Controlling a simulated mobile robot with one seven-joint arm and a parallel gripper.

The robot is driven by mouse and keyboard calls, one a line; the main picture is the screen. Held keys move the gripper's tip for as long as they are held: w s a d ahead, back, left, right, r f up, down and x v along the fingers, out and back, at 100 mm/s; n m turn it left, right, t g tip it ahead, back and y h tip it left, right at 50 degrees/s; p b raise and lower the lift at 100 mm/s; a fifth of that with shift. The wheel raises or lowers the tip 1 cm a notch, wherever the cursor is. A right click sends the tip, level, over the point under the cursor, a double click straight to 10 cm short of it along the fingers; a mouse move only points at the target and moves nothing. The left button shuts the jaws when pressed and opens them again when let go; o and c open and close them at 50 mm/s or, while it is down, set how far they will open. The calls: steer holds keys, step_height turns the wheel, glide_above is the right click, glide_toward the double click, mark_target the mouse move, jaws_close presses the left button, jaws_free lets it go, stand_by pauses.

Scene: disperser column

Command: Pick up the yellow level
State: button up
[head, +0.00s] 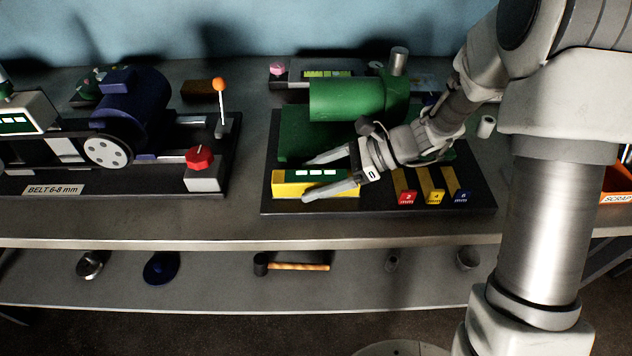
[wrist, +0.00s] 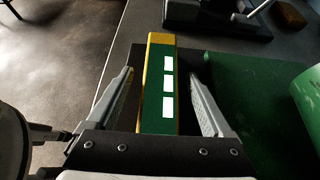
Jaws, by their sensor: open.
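The yellow level (head: 284,184) is a yellow bar with a green face and white windows. It lies on the front left of a dark base plate (head: 375,206), in front of a green machine (head: 345,100). My gripper (head: 328,175) is open, with its fingers at the level's right part in the head view. In the wrist view the level (wrist: 158,90) runs lengthwise between the two open fingers (wrist: 162,95), with visible gaps on both sides. The level's near end is hidden behind the gripper body.
Red, yellow and blue mm blocks (head: 432,185) lie right of the level on the plate. A blue motor (head: 130,105) and a red knob (head: 200,157) stand to the left. An orange scrap bin (head: 616,186) is at the far right. The bench front edge is clear.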

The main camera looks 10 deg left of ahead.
mark_target(321, 176)
jaws_close()
steer(key=shift+r, duration=0.1)
stand_by(0.4)
steer(key=shift+r, duration=0.45)
steer(key=r, duration=0.2)
steer(key=d+r+p, duration=0.1)
steer(key=r, duration=0.1)
steer(key=s+d+r, duration=0.1)
steer(key=d+r, duration=0.2)
steer(key=d, duration=0.2)
steer(key=d+r+p, duration=0.1)
steer(key=d+r, duration=0.2)
steer(key=d, duration=0.2)
steer(key=shift+s+d, duration=0.3)
steer(key=shift+s, duration=0.1)
